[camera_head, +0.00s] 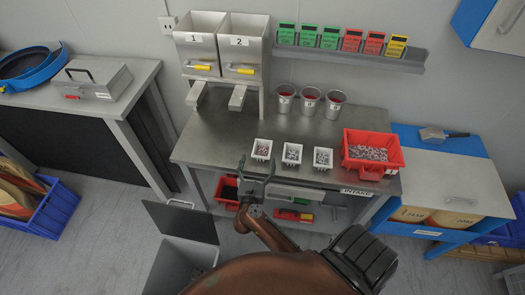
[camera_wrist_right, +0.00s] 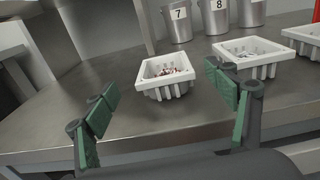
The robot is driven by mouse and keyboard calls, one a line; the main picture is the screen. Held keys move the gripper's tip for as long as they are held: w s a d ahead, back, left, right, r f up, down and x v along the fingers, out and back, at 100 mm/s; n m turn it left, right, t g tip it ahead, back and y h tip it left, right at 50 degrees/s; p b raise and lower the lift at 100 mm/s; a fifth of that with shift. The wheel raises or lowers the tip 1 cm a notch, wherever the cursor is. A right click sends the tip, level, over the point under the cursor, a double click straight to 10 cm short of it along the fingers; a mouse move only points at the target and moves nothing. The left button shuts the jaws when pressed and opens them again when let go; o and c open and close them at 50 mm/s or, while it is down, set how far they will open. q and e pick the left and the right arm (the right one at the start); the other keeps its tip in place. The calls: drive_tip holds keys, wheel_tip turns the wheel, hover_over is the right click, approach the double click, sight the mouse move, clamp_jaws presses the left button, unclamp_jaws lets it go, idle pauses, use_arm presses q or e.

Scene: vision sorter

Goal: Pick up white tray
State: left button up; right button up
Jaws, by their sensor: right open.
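Several small white trays would not fit in one glance, but three stand in a row on the steel table: a left white tray (camera_head: 262,149), a middle white tray (camera_head: 292,153) and a right white tray (camera_head: 323,158). Each holds small parts. My right gripper (camera_head: 256,168) is open and empty at the table's front edge, just short of the left tray. In the right wrist view, this tray (camera_wrist_right: 167,88) is ahead, between the green-padded fingers (camera_wrist_right: 163,98) in the picture and apart from them. The middle tray (camera_wrist_right: 248,62) is beyond the right finger. My left gripper is out of view.
A red bin (camera_head: 395,158) with metal parts stands right of the trays. Three metal cups (camera_head: 309,102) stand behind them. Dispensers (camera_head: 222,45) labelled 1 and 2 are at the back left. The table's left front is clear.

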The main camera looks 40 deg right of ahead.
sight(264, 142)
drive_tip(key=shift+w+d+f+m, duration=0.1)
drive_tip(key=shift+d+f+m, duration=0.05)
drive_tip(key=shift+d+m, duration=0.15)
drive_tip(key=x, duration=0.7)
drive_tip(key=shift+d+f, duration=0.1)
drive_tip(key=shift+d, duration=0.05)
drive_tip(key=shift+c, duration=0.6)
drive_tip(key=c, duration=1.2)
